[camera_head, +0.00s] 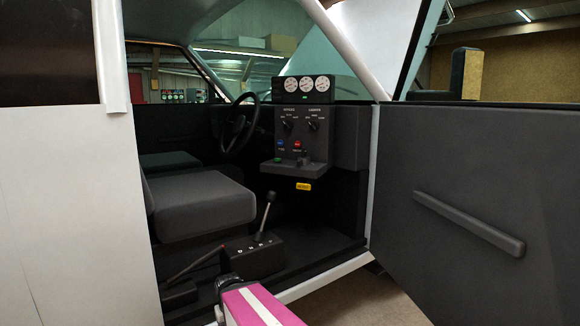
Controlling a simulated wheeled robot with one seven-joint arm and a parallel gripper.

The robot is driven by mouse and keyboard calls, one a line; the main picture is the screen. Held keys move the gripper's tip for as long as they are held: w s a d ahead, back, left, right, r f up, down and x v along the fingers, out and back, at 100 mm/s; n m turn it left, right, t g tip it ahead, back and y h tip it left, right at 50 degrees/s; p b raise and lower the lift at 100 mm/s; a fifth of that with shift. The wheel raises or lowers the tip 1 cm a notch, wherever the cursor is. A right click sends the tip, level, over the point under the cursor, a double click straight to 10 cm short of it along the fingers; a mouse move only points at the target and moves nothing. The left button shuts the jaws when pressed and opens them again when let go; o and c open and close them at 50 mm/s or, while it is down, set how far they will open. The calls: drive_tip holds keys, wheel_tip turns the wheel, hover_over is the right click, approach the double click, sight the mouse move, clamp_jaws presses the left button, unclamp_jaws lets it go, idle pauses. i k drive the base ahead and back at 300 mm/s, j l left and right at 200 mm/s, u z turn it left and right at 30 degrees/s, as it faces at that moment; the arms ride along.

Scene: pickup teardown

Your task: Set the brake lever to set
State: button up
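A dark low lever (195,263) lies at a shallow slant beside the seat, near the cab floor. Its form fits a brake lever, but I can read no label on it. An upright lever with a round knob (271,196) stands on a dark box with small markings (254,249), just to its right. My pink arm with a white stripe shows at the bottom centre, its dark end close in front of the box in the picture. I cannot make out my gripper's fingers or any contact with a lever.
The grey seat (200,203) is behind the levers. A control panel (300,150) with gauges, knobs and a steering wheel (239,125) stands further in. The open door (470,200) bounds the right side, the white body panel (70,210) the left. The doorway between is open.

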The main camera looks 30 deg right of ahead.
sight(218, 249)
drive_tip(key=k+j, duration=0.2)
drive_tip(key=j, duration=0.15)
drive_tip(key=k+j+u, duration=0.1)
drive_tip(key=j, duration=0.3)
drive_tip(key=k+j, duration=0.35)
